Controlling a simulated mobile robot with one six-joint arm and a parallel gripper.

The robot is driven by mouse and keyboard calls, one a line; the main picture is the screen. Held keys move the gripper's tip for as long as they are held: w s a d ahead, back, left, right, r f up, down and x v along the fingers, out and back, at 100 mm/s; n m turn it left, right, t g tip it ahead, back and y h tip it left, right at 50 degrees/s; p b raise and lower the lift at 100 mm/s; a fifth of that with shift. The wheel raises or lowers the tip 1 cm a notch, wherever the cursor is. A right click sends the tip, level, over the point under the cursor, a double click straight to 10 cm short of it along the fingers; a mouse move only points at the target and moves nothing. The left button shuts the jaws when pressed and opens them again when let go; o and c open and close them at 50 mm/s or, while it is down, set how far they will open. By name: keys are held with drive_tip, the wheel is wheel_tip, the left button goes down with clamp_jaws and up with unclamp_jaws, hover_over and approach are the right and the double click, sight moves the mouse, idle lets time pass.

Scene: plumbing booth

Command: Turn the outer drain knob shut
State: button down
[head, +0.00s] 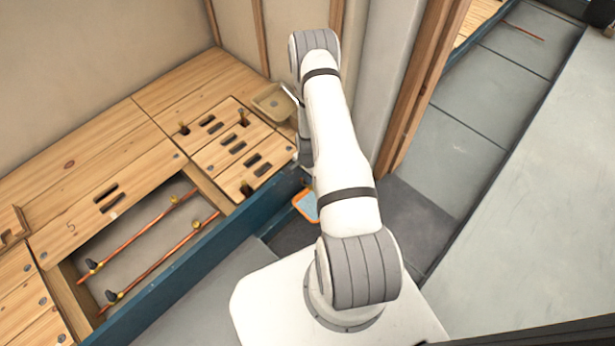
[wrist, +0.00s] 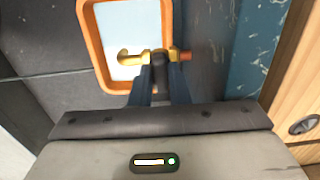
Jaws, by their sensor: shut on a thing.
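In the wrist view, a small brass drain tap (wrist: 128,57) crosses in front of my gripper, with its curved spout at the left and a copper-coloured stub at the right. Its dark knob (wrist: 160,61) sits between the tips of my gripper (wrist: 160,78), which is shut on it. The fingers hide part of the knob, so its exact angle is hard to tell. In the head view my arm hides the gripper and the tap.
An orange-rimmed tray (wrist: 98,70) with a pale inside lies below the tap; it also shows in the head view (head: 298,208). A blue beam (head: 190,268) edges the wooden floor. Copper pipes (head: 135,238) with dark-handled valves lie in an open floor bay. A beige bin (head: 268,100) stands behind.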

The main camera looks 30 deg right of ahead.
drive_tip(key=shift+s, duration=0.15)
drive_tip(key=c, duration=1.4)
unclamp_jaws()
drive_tip(key=shift+r+p, duration=1.55)
drive_tip(key=shift+r, duration=2.35)
drive_tip(key=shift+r, duration=0.15)
drive_tip(key=a+r+n+p, duration=0.2)
drive_tip(key=r+p, duration=0.3)
drive_tip(key=r, duration=1)
drive_tip(key=a+r+n+t+p, duration=0.15)
drive_tip(key=r+p, duration=0.35)
drive_tip(key=r, duration=1)
drive_tip(key=a+r+n+p, duration=0.3)
drive_tip(key=r+p, duration=0.2)
drive_tip(key=r, duration=1)
drive_tip(key=s+a+r+n+p, duration=0.2)
drive_tip(key=s+r+p, duration=0.3)
drive_tip(key=r, duration=0.6)
drive_tip(key=s+a+r+n+p, duration=0.3)
drive_tip(key=s+r+p, duration=0.2)
drive_tip(key=s+r, duration=0.3)
drive_tip(key=s+a+r+n+t+p, duration=0.1)
drive_tip(key=s+r+p, duration=0.4)
drive_tip(key=r, duration=1)
drive_tip(key=shift+s+a+r+n, duration=0.2)
drive_tip(key=shift+s+a+n, duration=0.65)
drive_tip(key=shift+s, duration=0.1)
